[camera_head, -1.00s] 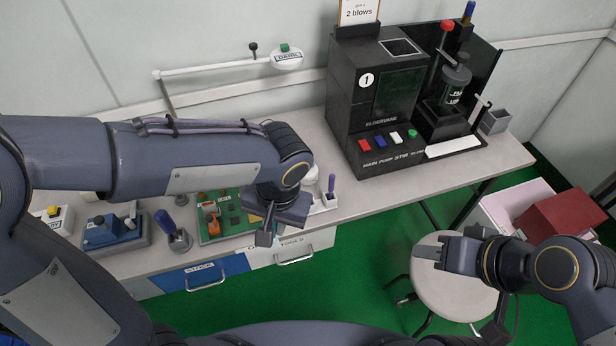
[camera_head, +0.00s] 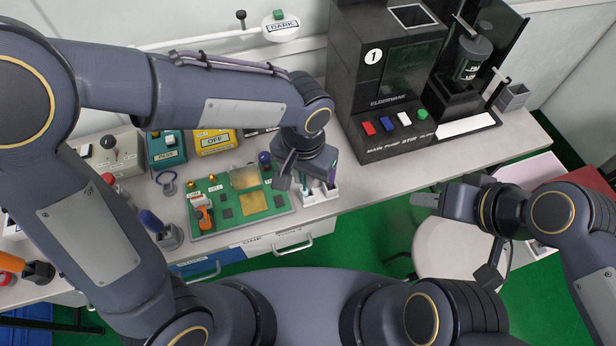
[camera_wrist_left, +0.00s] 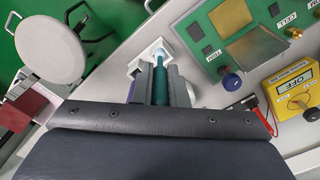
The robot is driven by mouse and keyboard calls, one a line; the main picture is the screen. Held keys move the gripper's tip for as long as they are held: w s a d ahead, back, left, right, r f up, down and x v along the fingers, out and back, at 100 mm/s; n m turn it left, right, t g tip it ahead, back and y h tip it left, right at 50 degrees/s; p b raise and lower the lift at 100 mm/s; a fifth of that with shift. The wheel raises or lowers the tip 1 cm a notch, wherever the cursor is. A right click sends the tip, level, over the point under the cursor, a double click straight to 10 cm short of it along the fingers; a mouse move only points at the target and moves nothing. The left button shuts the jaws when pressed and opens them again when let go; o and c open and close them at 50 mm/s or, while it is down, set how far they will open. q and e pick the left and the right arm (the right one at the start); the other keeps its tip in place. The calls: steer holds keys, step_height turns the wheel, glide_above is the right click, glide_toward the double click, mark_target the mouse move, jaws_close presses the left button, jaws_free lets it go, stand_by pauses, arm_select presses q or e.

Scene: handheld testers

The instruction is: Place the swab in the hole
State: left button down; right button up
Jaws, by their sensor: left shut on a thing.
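My left gripper (camera_head: 303,180) is shut on a teal rod, which I take to be the swab (camera_wrist_left: 161,84). In the left wrist view the rod stands between the two fingers (camera_wrist_left: 161,90), with its pale blue-white end at a small white holder (camera_wrist_left: 142,64). In the head view the white holder (camera_head: 318,196) stands at the bench's front edge, right of the green board, directly under the gripper. Whether the rod's end is inside a hole cannot be told. My right gripper (camera_head: 426,200) is over the stool, away from the bench; its jaw gap is unclear.
A green circuit board (camera_head: 238,208) lies left of the holder. Yellow (camera_head: 215,140) and teal (camera_head: 165,148) testers stand behind it. A black machine (camera_head: 385,80) stands at the back right. The bench between holder and machine is bare. A round stool (camera_head: 450,255) stands in front.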

arm_select(q)
steer(key=shift+w+d+f, duration=0.1)
steer(key=shift+w+f, duration=0.3)
steer(key=shift+f, duration=0.6)
steer(key=shift+w+d+f, duration=0.15)
steer(key=shift+w+f, duration=0.2)
steer(key=shift+f, duration=0.65)
steer(key=shift+w+d+f, duration=0.1)
steer(key=shift+w+f, duration=0.3)
steer(key=shift+f, duration=0.6)
steer(key=shift+f+b, duration=0.2)
steer(key=shift+b, duration=0.1)
steer(key=c, duration=1.5)
jaws_free()
steer(key=shift+o, duration=0.2)
steer(key=shift+r, duration=0.15)
